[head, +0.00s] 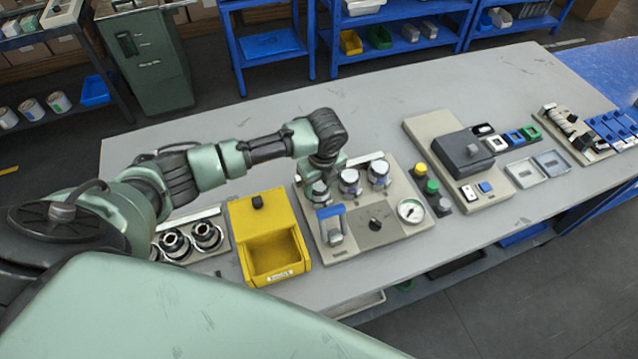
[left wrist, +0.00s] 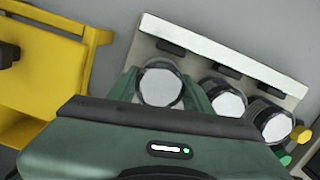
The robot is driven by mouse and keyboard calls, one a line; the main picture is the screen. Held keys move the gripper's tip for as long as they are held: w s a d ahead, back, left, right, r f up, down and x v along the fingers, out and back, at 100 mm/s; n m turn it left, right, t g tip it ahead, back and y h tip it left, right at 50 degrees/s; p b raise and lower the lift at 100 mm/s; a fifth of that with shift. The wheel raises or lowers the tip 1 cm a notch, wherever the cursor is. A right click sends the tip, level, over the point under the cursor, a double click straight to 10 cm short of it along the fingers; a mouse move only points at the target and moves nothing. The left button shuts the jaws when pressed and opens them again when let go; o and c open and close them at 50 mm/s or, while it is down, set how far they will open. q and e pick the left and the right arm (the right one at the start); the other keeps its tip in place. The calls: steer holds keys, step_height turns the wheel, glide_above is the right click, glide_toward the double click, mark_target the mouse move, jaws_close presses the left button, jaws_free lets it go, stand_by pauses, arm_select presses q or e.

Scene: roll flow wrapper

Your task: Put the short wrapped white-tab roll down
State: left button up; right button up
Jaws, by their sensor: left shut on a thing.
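My left gripper (head: 322,172) is above the back left of a beige fixture plate (head: 405,222). It is shut on a short roll with a pale round top and dark rim. In the left wrist view this roll (left wrist: 161,86) sits between the two green fingers. Two similar rolls stand in a row to its right, the middle one (head: 349,180) and the right one (head: 379,172). A white tab on the held roll cannot be made out. Whether its underside touches the plate is hidden. My right gripper is not in view.
A white rail (left wrist: 222,55) runs behind the rolls. A yellow bin (head: 268,240) stands left of the plate, with dark ring parts (head: 206,236) beyond it. The grey table behind is clear.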

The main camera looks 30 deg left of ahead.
arm_select(q)
steer(key=shift+f, duration=0.15)
steer(key=o, duration=1.5)
steer(key=shift+r, duration=0.45)
steer(key=r, duration=0.3)
steer(key=r+b, duration=0.1)
steer(key=r, duration=0.3)
steer(key=d+r, duration=0.1)
steer(key=r, duration=0.3)
steer(key=shift+s+d+r+b, duration=0.1)
steer(key=shift+s+r+b, duration=0.05)
steer(key=shift+s+b, duration=0.2)
